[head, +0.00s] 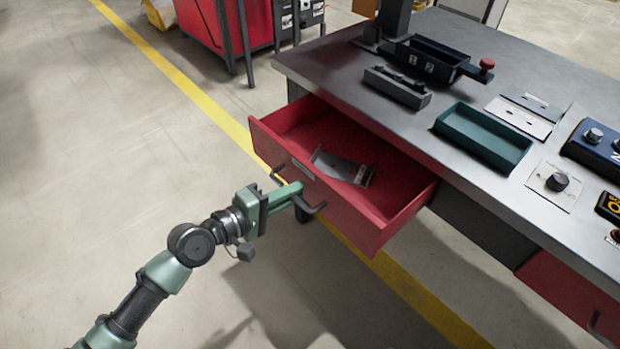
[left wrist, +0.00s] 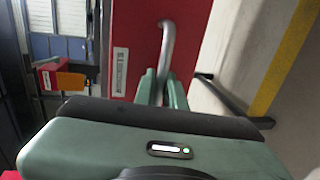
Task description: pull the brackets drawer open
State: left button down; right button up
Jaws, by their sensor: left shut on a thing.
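The red brackets drawer (head: 335,220) is under the left part of the workbench and stands pulled well out. Its inside shows, with a grey metal bracket (head: 343,166) lying in it. The drawer front also shows in the left wrist view (left wrist: 145,40), with a label beside the handle. My left gripper (head: 297,191) is shut on the dark bar handle (head: 312,209) of this drawer. In the left wrist view the green fingers (left wrist: 163,88) close around the lower part of the handle (left wrist: 167,45). My right gripper is in neither view.
A second red drawer (head: 570,295) is at the lower right. Floor left of the bench is clear.

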pick_arm(q)
jog(key=shift+f+v, duration=0.2)
jog(key=shift+v, duration=0.8)
jog(key=c, duration=1.5)
grip_release()
